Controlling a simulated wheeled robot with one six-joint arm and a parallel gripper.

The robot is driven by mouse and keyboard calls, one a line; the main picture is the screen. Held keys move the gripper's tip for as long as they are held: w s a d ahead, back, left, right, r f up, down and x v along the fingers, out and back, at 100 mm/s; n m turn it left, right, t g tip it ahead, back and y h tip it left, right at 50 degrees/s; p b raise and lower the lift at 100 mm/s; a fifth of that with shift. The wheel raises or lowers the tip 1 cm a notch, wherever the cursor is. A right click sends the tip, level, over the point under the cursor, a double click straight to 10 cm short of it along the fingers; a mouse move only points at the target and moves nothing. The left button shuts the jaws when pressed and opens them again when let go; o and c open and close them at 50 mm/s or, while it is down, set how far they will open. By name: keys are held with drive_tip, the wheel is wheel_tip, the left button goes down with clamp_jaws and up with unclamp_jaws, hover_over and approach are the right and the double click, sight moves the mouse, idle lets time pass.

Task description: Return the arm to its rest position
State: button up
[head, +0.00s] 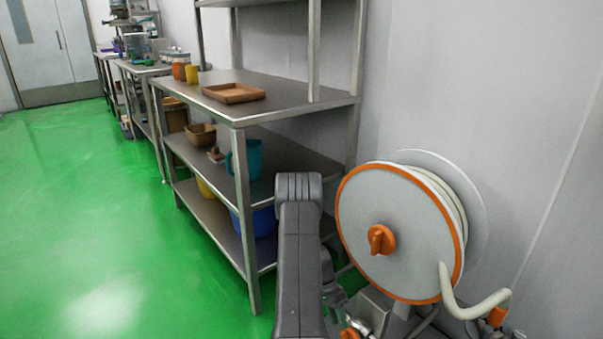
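My dark grey arm rises from the bottom edge in the middle of the head view, with a rounded joint at its top. It stands in front of the right end of a steel shelf unit (283,87) and left of a hose reel (375,205). I cannot make out my gripper; no fingertips show clearly. Some small dark and metal parts beside the arm at the lower edge are too cluttered to tell apart. I see no object held.
The shelf unit bears a brown wooden tray (233,92), a teal jug (247,158), a brown bowl (201,135) and a blue tub (262,221). The orange-rimmed hose reel is close on the right by the wall. Open green floor (90,220) lies to the left.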

sight(343, 332)
drive_tip(key=b+x, duration=0.1)
drive_tip(key=x, duration=0.3)
drive_tip(key=shift+s+f, duration=0.1)
drive_tip(key=shift+f, duration=0.15)
drive_tip(key=shift+d+r, duration=0.1)
